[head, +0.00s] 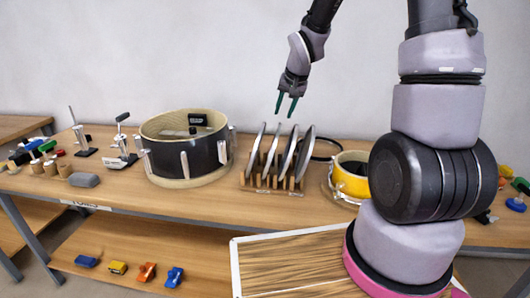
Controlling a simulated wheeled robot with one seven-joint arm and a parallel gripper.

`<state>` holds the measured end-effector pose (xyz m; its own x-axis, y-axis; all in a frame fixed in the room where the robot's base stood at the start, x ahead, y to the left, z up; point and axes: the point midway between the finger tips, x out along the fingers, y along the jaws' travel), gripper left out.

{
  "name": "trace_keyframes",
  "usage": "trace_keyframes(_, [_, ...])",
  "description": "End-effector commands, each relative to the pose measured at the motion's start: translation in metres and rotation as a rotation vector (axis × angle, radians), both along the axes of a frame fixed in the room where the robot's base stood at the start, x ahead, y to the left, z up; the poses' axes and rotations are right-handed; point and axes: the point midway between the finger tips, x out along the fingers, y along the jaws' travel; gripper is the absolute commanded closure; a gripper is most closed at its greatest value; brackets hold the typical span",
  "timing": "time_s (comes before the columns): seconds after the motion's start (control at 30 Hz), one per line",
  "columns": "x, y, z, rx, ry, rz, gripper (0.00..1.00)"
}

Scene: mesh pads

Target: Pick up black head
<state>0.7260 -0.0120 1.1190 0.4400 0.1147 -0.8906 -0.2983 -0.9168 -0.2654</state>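My gripper (285,115) hangs in the air above the wooden rack, with its two green fingers apart and nothing between them. The rack (262,184) stands on the bench and holds several upright round discs (304,154) with grey and dark rims. Which of them is the black head I cannot tell. A thin black hoop (325,140) shows behind the rack's right side, partly hidden by the discs. The fingertips are above the discs and look apart from them.
A black drum shell (206,160) with wooden rims stands left of the rack. A yellow drum (350,181) is at right, partly behind my arm. Clamps (122,158) and small tools (48,168) lie at left. Bare bench (240,210) shows in front; coloured items (147,272) lie on the lower shelf.

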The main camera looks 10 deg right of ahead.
Motion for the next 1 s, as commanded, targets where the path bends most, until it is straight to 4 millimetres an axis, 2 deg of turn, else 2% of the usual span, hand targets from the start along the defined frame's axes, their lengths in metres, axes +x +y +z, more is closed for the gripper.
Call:
trace_keyframes(0.1, [0.008,0.003,-0.019,-0.001,0.004,0.003,0.61])
trace_keyframes(0.37, [0.018,0.004,-0.040,-0.002,0.002,0.002,0.61])
trace_keyframes(0.63, [0.032,0.002,-0.076,-0.002,0.003,0.003,0.61])
trace_keyframes(0.77, [0.036,0.003,-0.084,-0.002,0.002,0.000,0.61])
trace_keyframes(0.97, [0.037,0.003,-0.084,-0.001,0.000,0.001,0.61])
trace_keyframes(1.0, [0.037,0.003,-0.084,-0.001,0.000,0.001,0.65])
